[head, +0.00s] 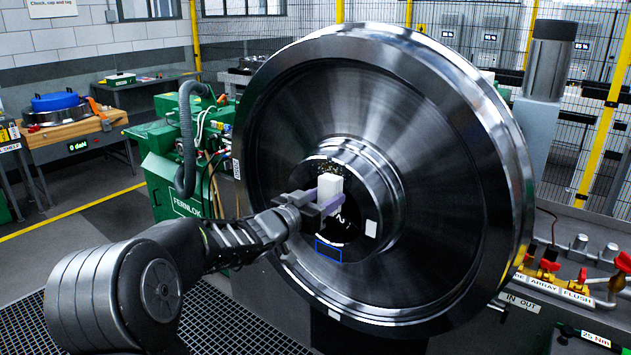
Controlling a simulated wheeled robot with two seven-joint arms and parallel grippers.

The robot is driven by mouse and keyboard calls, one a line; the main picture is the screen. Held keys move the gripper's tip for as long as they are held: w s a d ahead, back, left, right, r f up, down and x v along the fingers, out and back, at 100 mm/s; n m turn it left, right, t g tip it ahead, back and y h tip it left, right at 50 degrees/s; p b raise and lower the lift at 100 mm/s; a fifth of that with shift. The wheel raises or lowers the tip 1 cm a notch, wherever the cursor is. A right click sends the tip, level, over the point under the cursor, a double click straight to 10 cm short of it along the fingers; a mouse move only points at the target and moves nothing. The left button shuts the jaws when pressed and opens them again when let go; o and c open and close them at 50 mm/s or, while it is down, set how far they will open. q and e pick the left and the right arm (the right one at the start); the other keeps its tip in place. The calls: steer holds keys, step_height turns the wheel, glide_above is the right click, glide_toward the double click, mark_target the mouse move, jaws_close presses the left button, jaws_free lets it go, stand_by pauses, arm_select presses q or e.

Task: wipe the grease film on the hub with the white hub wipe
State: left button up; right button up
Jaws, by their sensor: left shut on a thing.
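The rail wheel (440,150) stands upright, filling the middle of the head view. Its raised hub (389,190) has a dark centre face with a white patch, a blue-outlined rectangle and a partly hidden number 2. A speckled brownish patch, looking like the grease film (326,167), shows at the top of this face. My left gripper (330,196) is in front of the hub, shut on the white hub wipe (329,186), a small white block. The wipe is just below the speckled patch and overlaps it in the picture; I cannot tell whether it touches the hub. My right gripper is not in view.
A green machine (180,165) with hoses stands left of the wheel. A wooden-topped bench (75,131) with a blue round item is at far left. At right, a grey bench (575,235) carries red-handled valves (549,265). Wire fencing stands behind the wheel.

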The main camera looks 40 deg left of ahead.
mark_target(320, 187)
arm_select(q)
steer(key=shift+s+a+r+t+h, duration=0.35)
steer(key=shift+s+a+r, duration=0.4)
steer(key=shift+a+r, duration=0.25)
steer(key=shift+d+r, duration=0.1)
steer(key=shift+d, duration=0.1)
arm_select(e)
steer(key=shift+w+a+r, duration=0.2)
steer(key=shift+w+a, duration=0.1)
arm_select(q)
steer(key=shift+w+a, duration=0.1)
steer(key=shift+w, duration=2.9)
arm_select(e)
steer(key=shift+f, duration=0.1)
arm_select(q)
steer(key=shift+w, duration=0.95)
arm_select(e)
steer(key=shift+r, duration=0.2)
arm_select(q)
steer(key=shift+a, duration=0.1)
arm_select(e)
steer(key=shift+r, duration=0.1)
